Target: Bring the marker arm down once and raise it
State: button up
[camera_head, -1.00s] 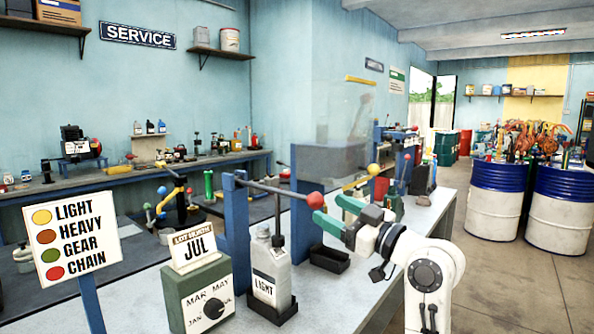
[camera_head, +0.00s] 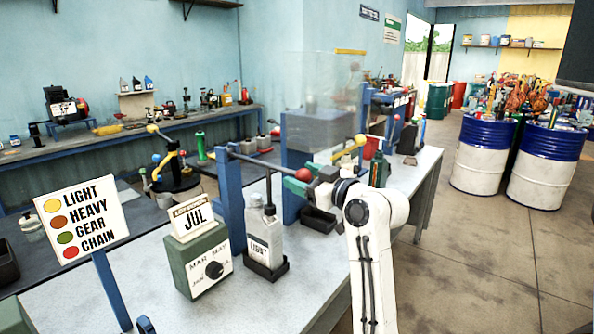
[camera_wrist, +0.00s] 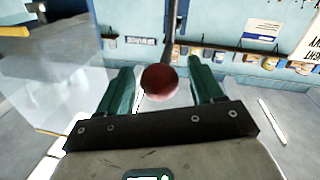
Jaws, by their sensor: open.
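The marker arm (camera_head: 268,163) is a grey bar from a blue post (camera_head: 230,195), ending in a red ball (camera_head: 304,175). The bar is raised and runs nearly level, with a dark rod hanging from it above a grey bottle labelled LIGHT (camera_head: 264,232). The bottle stands in a black holder (camera_head: 268,269). My gripper (camera_head: 314,182) is at the red ball. In the wrist view, the red ball (camera_wrist: 160,82) sits between my two open green fingers, with a gap on each side. Its exact depth between them is hard to tell.
A green date box reading JUL (camera_head: 205,262) stands left of the bottle. A black tray (camera_head: 318,220) lies behind my gripper. A clear screen (camera_head: 320,90) stands farther back. A colour-key sign (camera_head: 80,222) is at front left. Blue-and-white drums (camera_head: 484,155) stand right.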

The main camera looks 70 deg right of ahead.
jog(key=shift+x, duration=1.25)
jog(key=shift+c, duration=0.3)
grip_shut()
